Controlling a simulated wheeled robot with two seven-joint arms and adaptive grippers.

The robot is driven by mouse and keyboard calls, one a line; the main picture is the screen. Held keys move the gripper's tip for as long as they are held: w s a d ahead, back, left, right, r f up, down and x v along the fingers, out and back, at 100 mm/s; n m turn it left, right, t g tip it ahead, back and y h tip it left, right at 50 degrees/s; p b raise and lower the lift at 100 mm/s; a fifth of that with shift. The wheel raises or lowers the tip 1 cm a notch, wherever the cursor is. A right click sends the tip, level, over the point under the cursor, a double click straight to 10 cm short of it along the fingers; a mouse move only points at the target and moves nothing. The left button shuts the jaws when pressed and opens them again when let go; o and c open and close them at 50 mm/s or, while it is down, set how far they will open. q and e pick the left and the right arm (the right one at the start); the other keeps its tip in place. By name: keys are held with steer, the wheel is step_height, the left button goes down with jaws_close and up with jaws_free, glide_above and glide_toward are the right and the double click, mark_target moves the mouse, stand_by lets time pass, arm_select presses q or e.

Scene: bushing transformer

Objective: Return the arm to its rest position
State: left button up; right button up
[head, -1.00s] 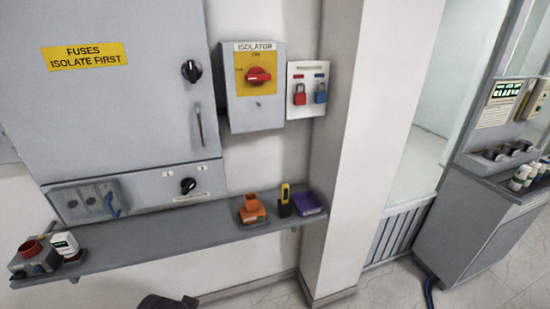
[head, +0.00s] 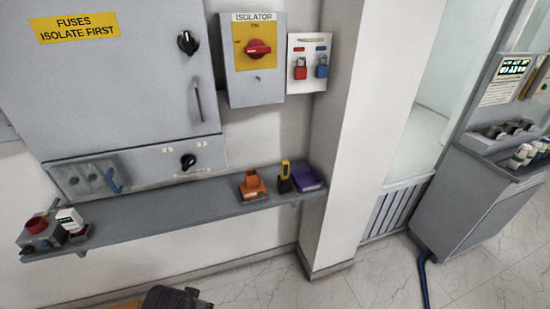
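A dark ribbed part of one of my arms (head: 176,298) shows at the bottom edge of the head view, below the shelf. A yellowish-orange piece (head: 122,305) shows beside it at the very edge. No gripper fingers can be made out, and neither gripper is recognisable in view. The rest of both arms is outside the picture. The dark arm part appears apart from the shelf and its items.
A grey wall shelf (head: 165,207) carries a red-topped box (head: 38,232), an orange holder (head: 252,186), a yellow device (head: 285,172) and a purple bin (head: 308,180). Above are the fuse cabinet (head: 110,95), isolator (head: 256,85) and padlock board (head: 308,45). The floor (head: 340,290) looks clear.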

arm_select(q)
steer(key=s+f+g, duration=0.1)
steer(key=s+f, duration=0.2)
steer(key=f, duration=1.2)
steer(key=s+f, duration=0.2)
steer(key=f, duration=1.2)
steer(key=s+a+f, duration=0.2)
steer(key=s+f, duration=0.7)
steer(key=s, duration=0.1)
steer(key=s+a+f+g, duration=0.1)
steer(key=s+a+f, duration=0.1)
steer(key=s+f, duration=0.7)
steer(key=shift+s+a, duration=0.15)
steer(key=shift+s, duration=1)
